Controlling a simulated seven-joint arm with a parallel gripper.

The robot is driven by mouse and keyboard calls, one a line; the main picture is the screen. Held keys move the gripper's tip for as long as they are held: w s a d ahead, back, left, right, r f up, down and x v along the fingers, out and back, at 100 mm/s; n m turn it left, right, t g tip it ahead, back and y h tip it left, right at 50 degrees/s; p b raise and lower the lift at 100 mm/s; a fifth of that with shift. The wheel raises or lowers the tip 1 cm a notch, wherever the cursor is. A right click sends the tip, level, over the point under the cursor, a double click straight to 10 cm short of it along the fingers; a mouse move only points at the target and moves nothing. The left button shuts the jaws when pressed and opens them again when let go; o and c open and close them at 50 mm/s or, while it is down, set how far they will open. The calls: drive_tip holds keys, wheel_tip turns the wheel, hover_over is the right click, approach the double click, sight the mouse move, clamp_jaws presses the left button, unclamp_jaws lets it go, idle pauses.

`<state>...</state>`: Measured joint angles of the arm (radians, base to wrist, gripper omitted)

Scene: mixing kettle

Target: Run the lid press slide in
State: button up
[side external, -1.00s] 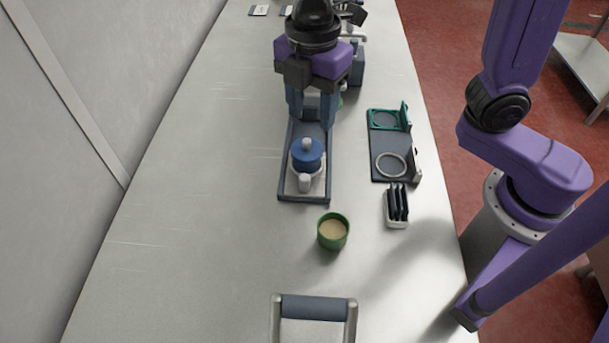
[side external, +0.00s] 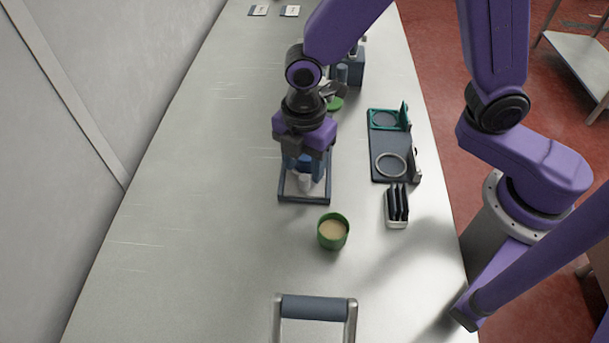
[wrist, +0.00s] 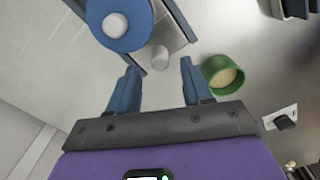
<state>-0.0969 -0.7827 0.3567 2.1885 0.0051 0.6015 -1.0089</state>
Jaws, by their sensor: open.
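The lid press has a dark rectangular frame (side external: 283,190) lying on the table, with a blue round piece topped by a white knob and an upright pale peg (side external: 305,183) near its front end. In the wrist view the blue disc (wrist: 137,35) is at upper left, and the pale peg (wrist: 160,58) stands beside it. My gripper (side external: 305,172) is above the frame, pointing down. It is open, and in the wrist view its fingertips (wrist: 160,67) lie either side of the peg. I cannot tell contact. In the side view my gripper hides most of the blue piece.
A green cup (side external: 333,243) of tan contents stands close to the front of the frame. A slatted rack (side external: 397,205) and a dark board (side external: 390,145) with a ring are to the right. A grey-handled frame (side external: 316,309) is at the front. The table's left is clear.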

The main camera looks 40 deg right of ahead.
sight(304, 177)
drive_tip(key=shift+f, duration=2.2)
